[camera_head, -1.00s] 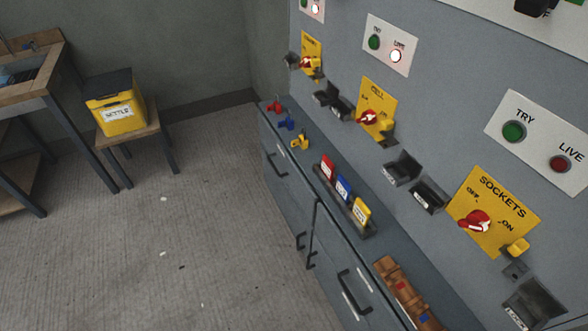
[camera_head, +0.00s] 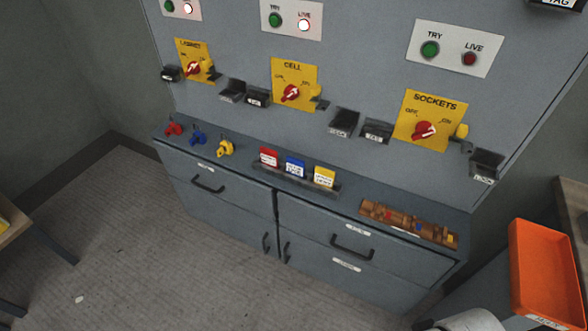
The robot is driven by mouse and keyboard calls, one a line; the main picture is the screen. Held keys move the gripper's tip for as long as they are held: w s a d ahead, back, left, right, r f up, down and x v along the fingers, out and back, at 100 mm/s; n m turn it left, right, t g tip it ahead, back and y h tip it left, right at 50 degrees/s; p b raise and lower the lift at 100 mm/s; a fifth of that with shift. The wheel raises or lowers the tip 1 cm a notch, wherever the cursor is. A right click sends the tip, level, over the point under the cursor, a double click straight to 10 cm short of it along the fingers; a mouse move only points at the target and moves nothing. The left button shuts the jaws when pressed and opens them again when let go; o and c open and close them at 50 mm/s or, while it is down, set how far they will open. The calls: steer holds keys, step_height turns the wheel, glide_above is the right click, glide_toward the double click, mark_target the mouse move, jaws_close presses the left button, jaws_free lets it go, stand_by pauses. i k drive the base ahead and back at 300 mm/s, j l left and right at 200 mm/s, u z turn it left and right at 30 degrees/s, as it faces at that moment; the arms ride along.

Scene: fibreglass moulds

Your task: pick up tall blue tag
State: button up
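The tall blue tag (camera_head: 295,167) stands upright in a dark rack (camera_head: 332,191) on the ledge of the grey cabinet, with a white label on its front. A red tag (camera_head: 268,157) stands to its left and a yellow tag (camera_head: 324,177) to its right in the same rack. My gripper is not in view. A pale rounded piece at the bottom right edge may be part of my arm.
Red (camera_head: 174,129), blue (camera_head: 198,138) and yellow (camera_head: 226,148) padlock-like pieces lie left on the ledge. A brown slotted holder (camera_head: 408,223) lies right. An orange tray (camera_head: 548,270) stands at far right. Switch panels and small dark boxes line the wall. Floor (camera_head: 150,240) in front is clear.

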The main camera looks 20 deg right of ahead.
mark_target(296, 167)
steer(key=i+u, duration=0.3)
steer(key=i, duration=0.3)
steer(key=i+l+u, duration=0.1)
steer(key=i+u, duration=0.15)
steer(key=i, duration=0.3)
steer(key=i+l+u, duration=0.3)
steer(key=i, duration=0.25)
